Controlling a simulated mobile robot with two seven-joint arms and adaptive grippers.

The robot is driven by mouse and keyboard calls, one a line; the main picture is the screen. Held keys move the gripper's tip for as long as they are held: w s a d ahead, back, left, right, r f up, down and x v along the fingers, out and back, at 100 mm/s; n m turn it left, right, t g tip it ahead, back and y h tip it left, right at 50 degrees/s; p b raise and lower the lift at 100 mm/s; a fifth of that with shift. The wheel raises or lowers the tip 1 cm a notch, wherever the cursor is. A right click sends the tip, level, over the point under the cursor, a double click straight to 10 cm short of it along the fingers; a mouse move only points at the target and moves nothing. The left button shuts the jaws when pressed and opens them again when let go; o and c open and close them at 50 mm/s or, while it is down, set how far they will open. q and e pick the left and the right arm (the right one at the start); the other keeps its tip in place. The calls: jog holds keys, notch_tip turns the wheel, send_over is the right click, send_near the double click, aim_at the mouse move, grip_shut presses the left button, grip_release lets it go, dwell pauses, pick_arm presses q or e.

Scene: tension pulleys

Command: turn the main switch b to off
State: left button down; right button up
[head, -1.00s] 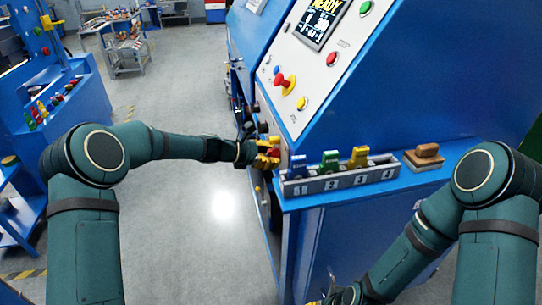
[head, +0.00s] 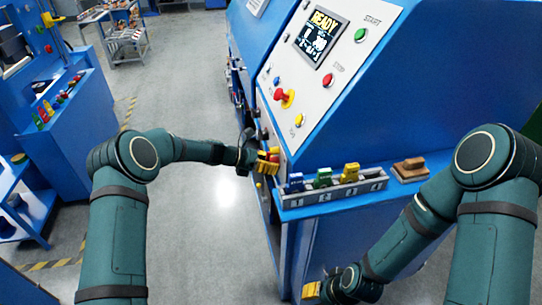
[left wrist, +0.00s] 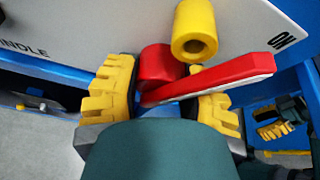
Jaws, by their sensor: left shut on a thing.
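A red switch handle (left wrist: 215,78) on a round red hub (left wrist: 156,64) sits on the pale machine panel in the left wrist view. I cannot read a label that names it as switch b. My left gripper (head: 266,163) is at the front of the blue machine. In the left wrist view its yellow fingers (left wrist: 160,98) are on either side of the handle and hub, shut on the handle. The lower handle is partly hidden by a finger. My right gripper (head: 312,291) is low at the bottom of the head view, partly hidden; its jaw state is unclear.
A yellow cylinder (left wrist: 194,32) juts out just above the red handle. A numbered rack (head: 333,193) with small coloured pieces stands on the blue ledge beside a brown block (head: 410,167). A red-and-yellow knob (head: 287,97) is higher on the panel.

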pick_arm(q)
jog(key=shift+n+g+p, duration=0.4)
jog(key=shift+n+p, duration=0.2)
jog(key=shift+p, duration=0.1)
jog(key=shift+d, duration=0.1)
jog(key=shift+c, duration=2.2)
grip_release()
jog(key=v, duration=1.2)
jog(key=shift+f, duration=0.15)
